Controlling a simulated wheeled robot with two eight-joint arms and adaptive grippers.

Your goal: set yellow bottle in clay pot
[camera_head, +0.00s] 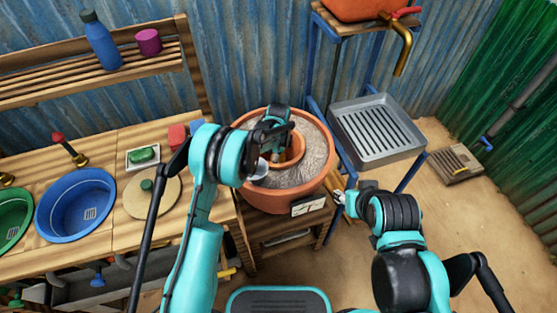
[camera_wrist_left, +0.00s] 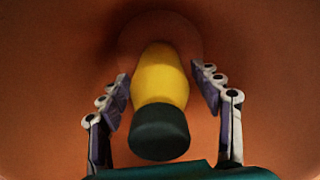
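The yellow bottle (camera_wrist_left: 160,78) with a dark green cap stands in the clay pot in the left wrist view, cap toward the camera. The pot's inner wall (camera_wrist_left: 50,60) surrounds it. My left gripper (camera_wrist_left: 165,88) is open, its fingers on either side of the bottle with gaps visible. In the head view the large clay pot (camera_head: 328,178) holds sand around a smaller inner pot (camera_head: 297,150). My left gripper (camera_head: 276,140) reaches down into this inner pot; the bottle is mostly hidden there. My right gripper (camera_head: 341,198) is low beside the pot's stand, its opening unclear.
A wooden counter (camera_head: 105,235) with blue (camera_head: 72,212) and green basins is at left. A shelf (camera_head: 85,78) holds a blue bottle (camera_head: 100,42) and a magenta cup (camera_head: 148,42). A grey tray (camera_head: 375,150) stands right of the pot.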

